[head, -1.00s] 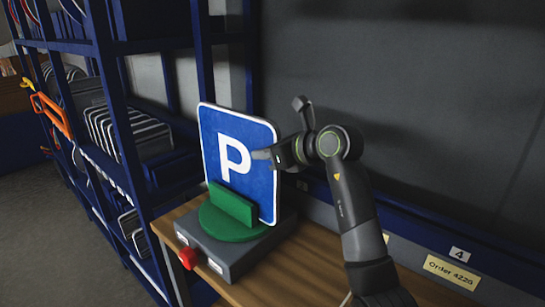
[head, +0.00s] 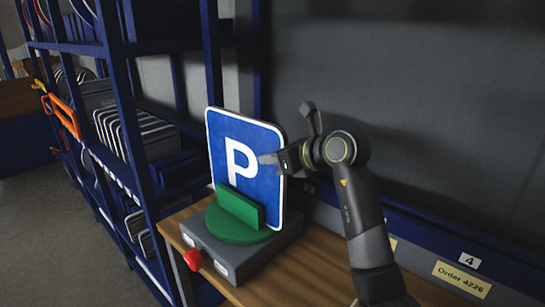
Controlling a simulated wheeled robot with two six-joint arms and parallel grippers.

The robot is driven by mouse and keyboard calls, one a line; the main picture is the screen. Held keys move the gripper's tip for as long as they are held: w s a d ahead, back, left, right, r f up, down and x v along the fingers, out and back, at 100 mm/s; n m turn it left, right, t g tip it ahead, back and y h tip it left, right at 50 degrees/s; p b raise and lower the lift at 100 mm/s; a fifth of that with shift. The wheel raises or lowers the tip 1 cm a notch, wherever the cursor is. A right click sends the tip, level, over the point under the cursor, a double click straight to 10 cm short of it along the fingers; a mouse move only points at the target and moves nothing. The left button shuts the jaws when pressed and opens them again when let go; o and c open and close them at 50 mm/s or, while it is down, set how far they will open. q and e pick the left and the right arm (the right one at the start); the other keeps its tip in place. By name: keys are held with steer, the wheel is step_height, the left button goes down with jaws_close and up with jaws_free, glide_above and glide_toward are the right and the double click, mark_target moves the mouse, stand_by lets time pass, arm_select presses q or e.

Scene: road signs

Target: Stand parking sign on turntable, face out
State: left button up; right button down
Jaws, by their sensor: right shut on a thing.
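The parking sign (head: 225,140) is a blue rounded square with a white P and a white border. It stands upright on the green turntable (head: 222,229), behind a green upright block (head: 240,207), with its P face toward me. The turntable sits on a grey base (head: 245,258) with a red knob (head: 193,260). My right gripper (head: 272,159) is shut on the parking sign at its right edge, with one finger showing across the face. The other finger is hidden behind the sign. My left gripper is not in view.
A blue shelf rack (head: 125,120) with several stacked plates (head: 125,130) stands at the left. A wooden bench (head: 290,270) carries the base. A dark panel (head: 420,110) rises behind. A yellow label (head: 462,278) reads Order 4226.

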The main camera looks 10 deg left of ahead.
steer(key=c, duration=1.3)
jaws_free()
steer(key=shift+f, duration=0.2)
steer(key=b+v, duration=0.3)
steer(key=v, duration=1.4)
steer(key=shift+s+d+r, duration=0.1)
steer(key=shift+d+r, duration=0.1)
steer(key=shift+r, duration=0.05)
